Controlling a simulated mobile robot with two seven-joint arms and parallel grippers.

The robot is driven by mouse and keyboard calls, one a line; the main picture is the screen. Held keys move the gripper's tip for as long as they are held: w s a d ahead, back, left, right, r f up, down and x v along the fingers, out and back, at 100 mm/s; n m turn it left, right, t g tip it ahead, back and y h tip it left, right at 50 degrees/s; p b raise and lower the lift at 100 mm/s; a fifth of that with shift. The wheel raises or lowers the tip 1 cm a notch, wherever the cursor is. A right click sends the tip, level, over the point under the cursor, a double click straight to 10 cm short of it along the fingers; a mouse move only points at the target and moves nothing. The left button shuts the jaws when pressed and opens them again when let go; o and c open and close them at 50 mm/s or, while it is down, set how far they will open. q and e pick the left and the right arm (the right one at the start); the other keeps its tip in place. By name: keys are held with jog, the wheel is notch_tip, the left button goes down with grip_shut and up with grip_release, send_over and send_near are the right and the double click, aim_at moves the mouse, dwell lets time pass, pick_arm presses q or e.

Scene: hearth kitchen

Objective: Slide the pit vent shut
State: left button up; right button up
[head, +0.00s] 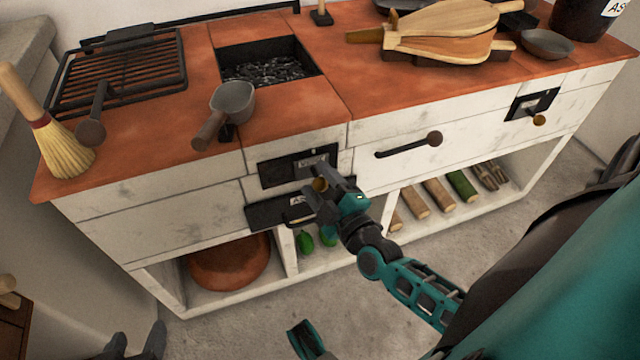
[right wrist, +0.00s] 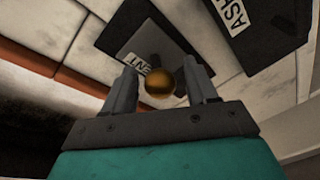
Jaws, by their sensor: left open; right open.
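The pit vent (head: 285,172) is a black plate on the white hearth front below the charcoal pit, with a pale label and a brass knob (head: 320,184). In the right wrist view the vent plate (right wrist: 145,38) is close, and its knob (right wrist: 159,82) sits between the fingers. My right gripper (head: 325,192) is open around the knob; I cannot tell whether either finger touches it. It also shows in the right wrist view (right wrist: 160,75). My left gripper (head: 136,338) is open and empty, low at the bottom left, away from the vent. The vent opening is partly hidden.
An ash drawer (head: 268,216) lies just below the vent. A dark drawer handle (head: 410,145) and a second black vent plate (head: 522,108) are to the right. The floor in front is clear.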

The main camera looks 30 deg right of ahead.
grip_shut()
dwell(0.5)
